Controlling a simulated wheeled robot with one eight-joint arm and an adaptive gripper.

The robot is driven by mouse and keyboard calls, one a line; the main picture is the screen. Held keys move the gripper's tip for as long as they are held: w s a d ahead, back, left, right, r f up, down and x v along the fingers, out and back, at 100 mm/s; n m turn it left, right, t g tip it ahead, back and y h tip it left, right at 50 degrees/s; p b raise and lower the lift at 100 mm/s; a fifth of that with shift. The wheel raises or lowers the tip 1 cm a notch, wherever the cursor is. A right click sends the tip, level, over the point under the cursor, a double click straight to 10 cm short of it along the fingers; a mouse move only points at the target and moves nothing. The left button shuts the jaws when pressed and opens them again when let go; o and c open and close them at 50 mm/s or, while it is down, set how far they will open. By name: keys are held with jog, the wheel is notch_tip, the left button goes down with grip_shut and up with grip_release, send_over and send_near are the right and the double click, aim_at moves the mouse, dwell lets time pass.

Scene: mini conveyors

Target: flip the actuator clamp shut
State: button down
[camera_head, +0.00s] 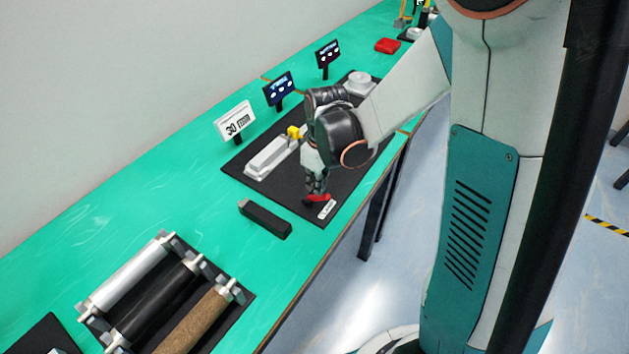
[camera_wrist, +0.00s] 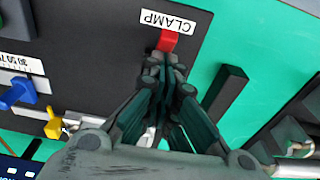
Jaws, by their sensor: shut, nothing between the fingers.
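The red clamp lever (camera_head: 319,199) sits at the near corner of the black panel (camera_head: 285,199), beside a white label. In the wrist view the red lever (camera_wrist: 167,41) shows just past my fingertips, beside the white CLAMP label (camera_wrist: 167,22). My gripper (camera_head: 316,188) points down over it; its fingers (camera_wrist: 167,72) are shut and empty. Whether the fingertips touch the lever I cannot tell. The lever's lower part and anything it pivots on are hidden by my fingers.
A black bar (camera_head: 265,219) lies on the green table beside the panel. A yellow part (camera_head: 294,132) and a blue knob (camera_wrist: 17,93) are on the panel. Small displays (camera_head: 279,90) stand behind. Rollers (camera_head: 185,320) lie at the lower left.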

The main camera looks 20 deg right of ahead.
jog(key=shift+s+d+f+b, duration=0.45)
jog(key=shift+s+f+b, duration=0.1)
jog(key=shift+s+f, duration=0.1)
jog(key=shift+s, duration=0.2)
jog(key=shift+w, duration=0.15)
